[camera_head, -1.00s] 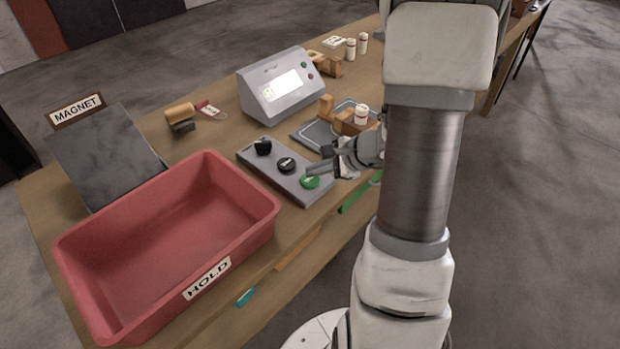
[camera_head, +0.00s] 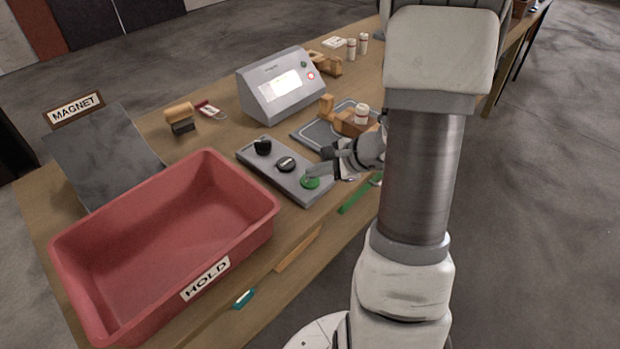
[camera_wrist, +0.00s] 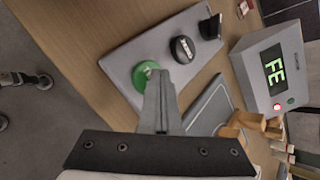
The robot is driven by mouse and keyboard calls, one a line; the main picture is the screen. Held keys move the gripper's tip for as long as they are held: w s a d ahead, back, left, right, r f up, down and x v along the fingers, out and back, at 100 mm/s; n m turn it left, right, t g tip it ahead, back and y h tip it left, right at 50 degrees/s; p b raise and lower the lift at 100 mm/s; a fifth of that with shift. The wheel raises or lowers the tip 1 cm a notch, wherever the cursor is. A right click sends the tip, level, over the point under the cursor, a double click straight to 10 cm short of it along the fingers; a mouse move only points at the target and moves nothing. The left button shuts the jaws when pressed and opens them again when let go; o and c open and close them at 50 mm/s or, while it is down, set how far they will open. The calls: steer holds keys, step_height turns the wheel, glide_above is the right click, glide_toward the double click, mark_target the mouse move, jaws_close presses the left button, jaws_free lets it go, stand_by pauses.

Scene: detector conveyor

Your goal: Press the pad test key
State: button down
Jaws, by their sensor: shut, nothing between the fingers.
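The detector console (camera_head: 262,102) has a lit screen that reads FE in the wrist view (camera_wrist: 273,66) and a glowing red lamp (camera_head: 311,76).
A red HOLD bin (camera_head: 262,222) stands at the front left beside the panel. A dark magnet plate (camera_head: 105,150) is behind it.

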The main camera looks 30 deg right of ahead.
mark_target(315, 181)
steer(key=shift+r, duration=0.15)
steer(key=shift+r+p, duration=0.45)
steer(key=shift+r, duration=0.2)
steer(key=shift+r+p, duration=1.8)
steer(key=shift+r, duration=0.75)
